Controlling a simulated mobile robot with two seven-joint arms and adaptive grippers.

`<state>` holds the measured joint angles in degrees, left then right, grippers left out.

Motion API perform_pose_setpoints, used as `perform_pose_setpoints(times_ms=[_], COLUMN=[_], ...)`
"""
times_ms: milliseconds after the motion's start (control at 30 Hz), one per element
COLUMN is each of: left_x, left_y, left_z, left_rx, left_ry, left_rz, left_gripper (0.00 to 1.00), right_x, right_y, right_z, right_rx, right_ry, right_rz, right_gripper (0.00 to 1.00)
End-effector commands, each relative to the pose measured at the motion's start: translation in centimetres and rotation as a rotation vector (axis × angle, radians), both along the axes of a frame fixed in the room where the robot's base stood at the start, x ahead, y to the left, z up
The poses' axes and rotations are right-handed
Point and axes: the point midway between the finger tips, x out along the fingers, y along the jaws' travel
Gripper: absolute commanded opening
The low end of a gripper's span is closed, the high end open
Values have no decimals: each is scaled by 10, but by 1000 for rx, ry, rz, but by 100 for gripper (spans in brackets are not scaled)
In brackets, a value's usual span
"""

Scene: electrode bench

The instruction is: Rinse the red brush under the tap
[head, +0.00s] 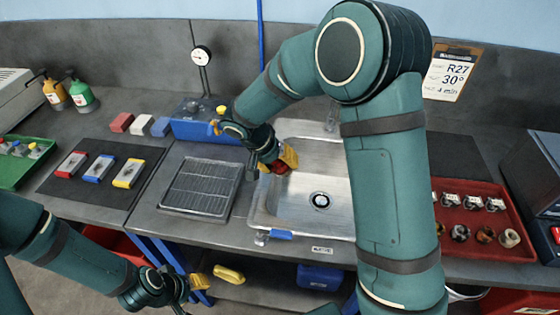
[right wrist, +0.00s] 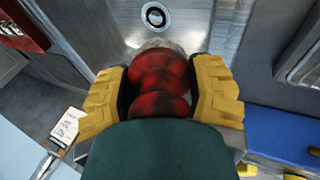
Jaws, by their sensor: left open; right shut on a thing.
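My right gripper (head: 277,163) hangs over the left side of the steel sink (head: 300,211), pointing down into it. It is shut on the red brush (head: 281,169), of which only a small red part shows in the head view. In the right wrist view the brush (right wrist: 160,82) is a bulging red body with dark smudges, between the two yellow fingers; its far end is pale. The sink drain (head: 320,200) is right of the brush. A metal fitting, possibly the tap (head: 332,115), stands behind the sink, partly hidden by my arm. My left gripper (head: 198,290) is open, low at the bench front.
A black ribbed rack (head: 200,187) lies left of the sink. A dark mat (head: 92,190) bears red, blue and yellow blocks. A blue box (head: 205,131) stands behind the rack. A red tray (head: 470,242) of small pieces is at the right.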

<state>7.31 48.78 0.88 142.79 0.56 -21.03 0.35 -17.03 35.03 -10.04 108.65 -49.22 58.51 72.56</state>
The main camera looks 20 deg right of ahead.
Motion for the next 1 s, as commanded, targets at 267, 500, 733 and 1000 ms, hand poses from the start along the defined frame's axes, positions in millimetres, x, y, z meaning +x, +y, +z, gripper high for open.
perform_pose_setpoints(times_ms=[267, 500, 733, 1000], left_x=[0, 0, 1, 2], left_y=[0, 0, 0, 0], left_z=[0, 2, 4, 7], left_rx=[0, 0, 0, 1], left_ry=[0, -1, -2, -5], left_rz=[0, 0, 2, 4], left_gripper=[47, 47, 47, 47], right_x=[6, 4, 2, 0], right_y=[-9, -29, -49, -72], right_z=[2, -2, -6, -11], right_rx=[-35, -33, -32, -32], right_ry=[3, 5, 4, 4], right_rz=[-42, -42, -43, -42], right_gripper=[20, 20, 20, 20])
